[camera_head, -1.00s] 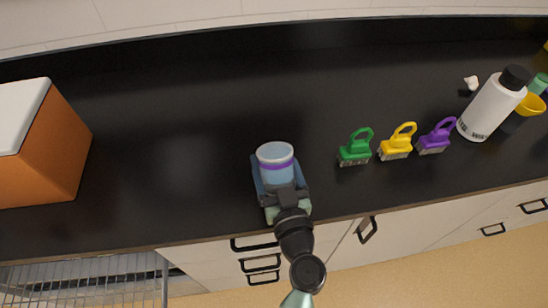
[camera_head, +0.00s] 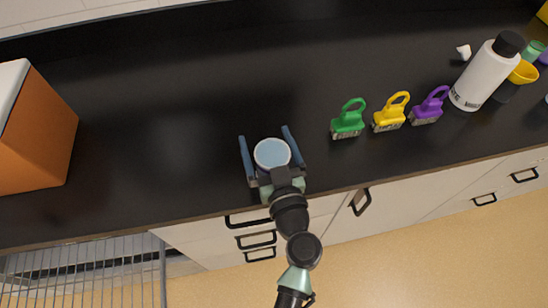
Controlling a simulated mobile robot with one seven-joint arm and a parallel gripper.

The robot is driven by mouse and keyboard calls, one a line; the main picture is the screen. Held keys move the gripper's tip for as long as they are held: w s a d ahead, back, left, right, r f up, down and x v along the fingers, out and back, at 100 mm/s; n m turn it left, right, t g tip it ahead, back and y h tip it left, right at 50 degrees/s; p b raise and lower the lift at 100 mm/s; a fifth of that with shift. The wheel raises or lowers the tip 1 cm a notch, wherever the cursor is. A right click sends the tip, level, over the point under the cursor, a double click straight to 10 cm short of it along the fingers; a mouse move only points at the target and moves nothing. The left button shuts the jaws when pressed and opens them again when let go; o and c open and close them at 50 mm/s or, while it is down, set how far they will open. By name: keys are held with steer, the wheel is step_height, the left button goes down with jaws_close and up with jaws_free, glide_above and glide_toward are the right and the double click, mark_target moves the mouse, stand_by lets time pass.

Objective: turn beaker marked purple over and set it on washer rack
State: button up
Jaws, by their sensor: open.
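The beaker (camera_head: 271,153) is seen from above in the head view, with a pale blue-grey top and a little purple on its near side. It is between the two dark blue fingers of my gripper (camera_head: 269,148). The fingers are spread, one to the left and one to the right of the beaker, with gaps visible beside it. My wrist hides the beaker's near side and base. The washer rack (camera_head: 90,272) is probably the wire rack at the lower left, partly cut off by the frame.
An orange box (camera_head: 35,140) with a white top stands at the left. The black counter (camera_head: 170,110) is clear behind the beaker.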

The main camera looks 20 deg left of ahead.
steer(key=b+v, duration=0.3)
steer(key=v, duration=0.9)
steer(key=shift+s+b, duration=0.25)
steer(key=shift+b, duration=0.05)
steer(key=shift+d+f, duration=0.1)
steer(key=w+d+r+m+t+h+p, duration=0.1)
steer(key=w+r+t+h+p, duration=0.35)
steer(key=r, duration=1.05)
steer(key=w+d+r+t+y, duration=0.1)
steer(key=w+r, duration=0.6)
steer(key=r, duration=0.9)
steer(key=s+d+r+m+t+h, duration=0.2)
steer(key=r, duration=0.6)
steer(key=s+d+r+m+t+h+p, duration=0.1)
steer(key=s+r+m+t+h, duration=0.1)
steer(key=r, duration=0.7)
steer(key=s+d+r+m+t+h+p, duration=0.1)
steer(key=s+d+r+m+t+h, duration=0.1)
steer(key=r, duration=0.6)
steer(key=shift+s+d+r+m+t+h, duration=0.35)
steer(key=shift+s+t+h, duration=0.4)
steer(key=shift+s+t, duration=0.45)
